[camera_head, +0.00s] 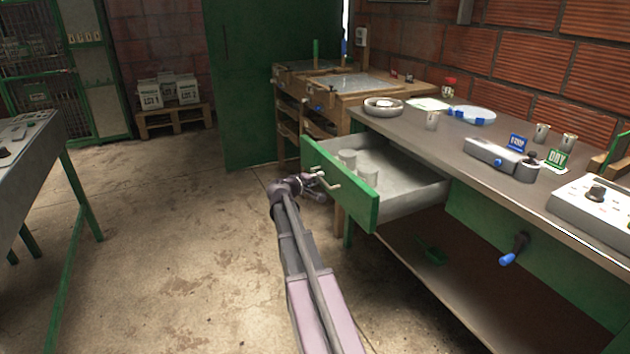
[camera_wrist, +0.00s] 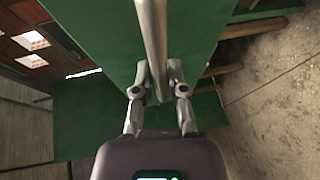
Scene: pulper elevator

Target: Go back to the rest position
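The green-fronted drawer (camera_head: 340,185) under the right-hand workbench stands pulled open. Its pale bar handle (camera_head: 325,180) also shows in the wrist view (camera_wrist: 153,35), in front of the green drawer face (camera_wrist: 105,35). My gripper (camera_head: 312,181) is at the handle, with my arm stretched low in front of the bench. In the wrist view its two fingers (camera_wrist: 158,72) lie close on either side of the bar and appear shut on it. The exact contact is hard to see.
The workbench (camera_head: 455,145) carries a bowl, cups, a scale and a control box. Another table (camera_head: 30,165) stands at the left. The concrete floor (camera_head: 170,240) between them is clear. A green door (camera_head: 245,90) is behind.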

